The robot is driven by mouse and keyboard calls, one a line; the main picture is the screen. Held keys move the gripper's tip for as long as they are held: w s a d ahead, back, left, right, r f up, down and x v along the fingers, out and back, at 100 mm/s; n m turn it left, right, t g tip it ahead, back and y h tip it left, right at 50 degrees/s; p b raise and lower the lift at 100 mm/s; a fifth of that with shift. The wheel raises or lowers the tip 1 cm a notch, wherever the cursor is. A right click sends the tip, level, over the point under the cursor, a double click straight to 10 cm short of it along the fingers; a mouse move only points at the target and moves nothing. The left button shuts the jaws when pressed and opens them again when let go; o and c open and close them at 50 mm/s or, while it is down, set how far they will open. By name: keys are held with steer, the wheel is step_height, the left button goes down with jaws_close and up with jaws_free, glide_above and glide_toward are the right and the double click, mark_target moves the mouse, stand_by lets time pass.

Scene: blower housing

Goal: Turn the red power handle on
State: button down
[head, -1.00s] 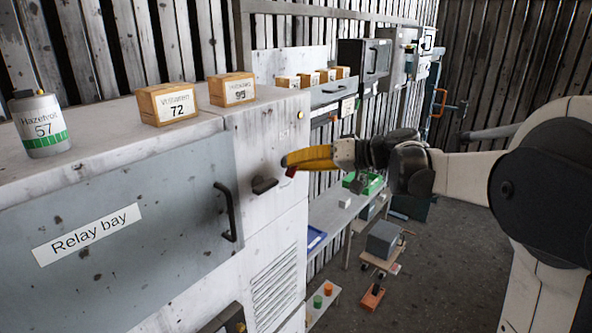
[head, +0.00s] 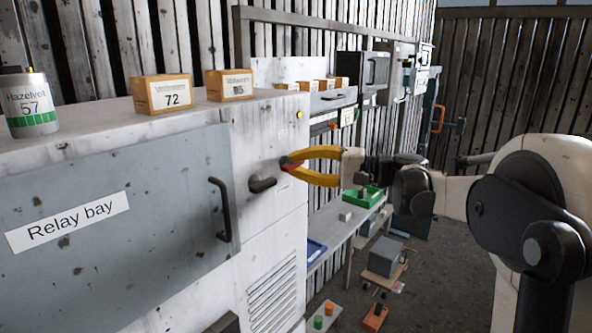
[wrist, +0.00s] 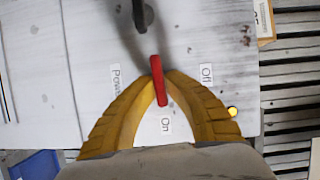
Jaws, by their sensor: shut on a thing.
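The red power handle (wrist: 159,82) is a short bar on the white cabinet front, between the two yellow fingertips of my gripper (wrist: 161,77) in the wrist view. The fingers are shut on it. The bar lies nearly upright in that picture, its lower end towards the "On" label (wrist: 165,125). The "Off" label (wrist: 207,73) is to its right and the "Power" label (wrist: 116,82) to its left. In the head view, my gripper (head: 287,163) reaches the cabinet from the right, and only a little of the red handle (head: 293,167) shows.
A dark knob-like handle (head: 262,185) sticks out just left of the fingertips. A yellow lamp (head: 299,115) is above them. The Relay bay door (head: 120,200) has a black pull handle (head: 222,208). Boxes (head: 163,94) and a canister (head: 30,105) stand on top.

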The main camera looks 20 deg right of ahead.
steer(key=shift+m, duration=0.4)
steer(key=c, duration=1.5)
jaws_free()
steer(key=shift+o, duration=0.2)
steer(key=v, duration=1.2)
steer(key=shift+f, duration=0.2)
steer(key=shift+w, duration=0.1)
